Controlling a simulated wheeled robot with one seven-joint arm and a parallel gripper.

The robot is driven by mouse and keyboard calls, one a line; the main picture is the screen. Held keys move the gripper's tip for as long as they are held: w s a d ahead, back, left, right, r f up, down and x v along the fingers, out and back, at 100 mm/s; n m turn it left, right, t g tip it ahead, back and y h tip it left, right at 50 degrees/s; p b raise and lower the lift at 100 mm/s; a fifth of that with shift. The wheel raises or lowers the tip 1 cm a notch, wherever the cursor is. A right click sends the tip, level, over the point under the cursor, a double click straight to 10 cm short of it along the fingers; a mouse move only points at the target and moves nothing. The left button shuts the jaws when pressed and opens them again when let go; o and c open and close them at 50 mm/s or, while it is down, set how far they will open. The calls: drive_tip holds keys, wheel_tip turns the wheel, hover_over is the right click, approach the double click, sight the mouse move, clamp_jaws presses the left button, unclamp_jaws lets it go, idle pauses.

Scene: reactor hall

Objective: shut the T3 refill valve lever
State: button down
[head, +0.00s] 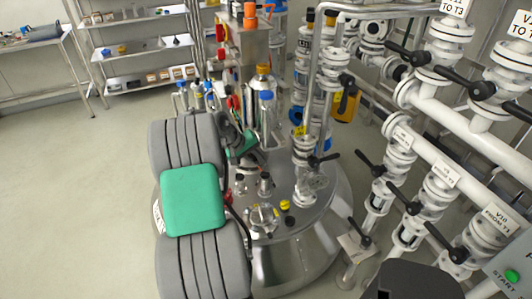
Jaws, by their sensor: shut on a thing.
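My gripper (247,157) is at the end of my grey and green arm, low over the steel vessel lid. It is partly hidden and its fingers are small. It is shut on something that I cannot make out. A label ending "TO T3" (453,6) is on the white pipework at the upper right. A black valve lever (408,54) sticks out to the left just below that label, on a white flanged valve. My gripper is well to the left of this lever and apart from it. I cannot read the label's first line.
The round steel vessel (318,245) has several fittings on its lid. More black levers (370,163) stick out from the pipework at right. A green START button (512,276) is at lower right. Shelves (140,50) stand at the back left. The left floor (75,190) is clear.

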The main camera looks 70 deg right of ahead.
drive_tip(key=shift+r, duration=0.15)
drive_tip(key=shift+w, duration=0.1)
drive_tip(key=c, duration=1.4)
unclamp_jaws()
drive_tip(key=shift+c, duration=0.2)
drive_tip(key=v, duration=0.7)
drive_tip(key=shift+r+b, duration=0.3)
drive_tip(key=shift+b, duration=0.15)
